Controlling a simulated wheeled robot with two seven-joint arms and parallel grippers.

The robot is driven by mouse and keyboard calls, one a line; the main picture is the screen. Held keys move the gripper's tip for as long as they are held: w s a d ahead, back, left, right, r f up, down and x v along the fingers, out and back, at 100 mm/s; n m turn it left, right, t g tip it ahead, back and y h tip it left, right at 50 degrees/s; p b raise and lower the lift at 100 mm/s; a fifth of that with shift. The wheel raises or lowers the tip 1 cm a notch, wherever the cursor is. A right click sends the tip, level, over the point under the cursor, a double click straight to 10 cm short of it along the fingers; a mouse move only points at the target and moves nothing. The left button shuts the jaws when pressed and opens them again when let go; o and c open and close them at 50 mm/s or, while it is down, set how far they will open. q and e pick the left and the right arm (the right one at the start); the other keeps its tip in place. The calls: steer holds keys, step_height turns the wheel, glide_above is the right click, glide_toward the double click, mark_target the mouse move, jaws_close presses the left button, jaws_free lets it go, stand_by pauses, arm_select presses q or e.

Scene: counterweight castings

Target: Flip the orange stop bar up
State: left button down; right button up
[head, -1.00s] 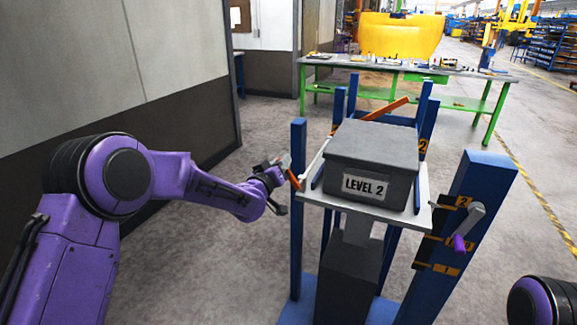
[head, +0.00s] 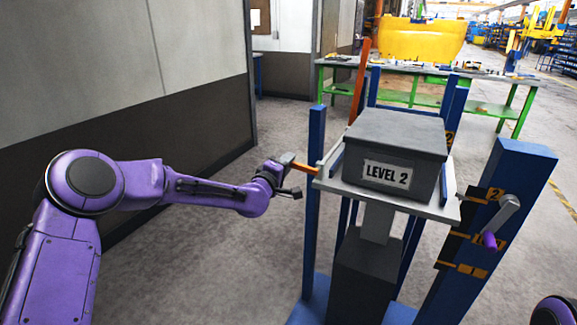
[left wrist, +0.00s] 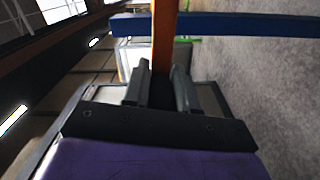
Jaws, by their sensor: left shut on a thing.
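The orange stop bar (head: 360,84) stands nearly upright at the back left of the blue frame in the head view. An orange handle (head: 306,168) sticks out level at the left of the frame, beside a blue post. My left gripper (head: 289,172) is at its outer end, shut on it. In the left wrist view the orange handle (left wrist: 164,38) runs away between the two fingers (left wrist: 160,88) of my left gripper. The joint between handle and bar is hidden behind the post and casting. My right gripper is out of view.
A grey casting marked LEVEL 2 (head: 396,155) sits on a light plate (head: 388,203) inside the blue frame (head: 314,215). A crank with a purple grip (head: 490,240) is on the right post. A green workbench (head: 420,88) stands behind. The floor left of the frame is clear.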

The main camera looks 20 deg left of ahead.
arm_select(q)
steer(key=shift+f+n+b, duration=0.35)
steer(key=shift+f+n, duration=0.05)
steer(key=shift+f, duration=0.45)
steer(key=shift+s, duration=0.1)
steer(key=shift+d, duration=0.1)
steer(key=c, duration=0.9)
jaws_free()
steer(key=shift+r, duration=0.15)
steer(key=s, duration=0.3)
steer(key=s+a+b, duration=0.1)
steer(key=s, duration=0.6)
steer(key=shift+s+a+b, duration=0.2)
steer(key=shift+b, duration=0.2)
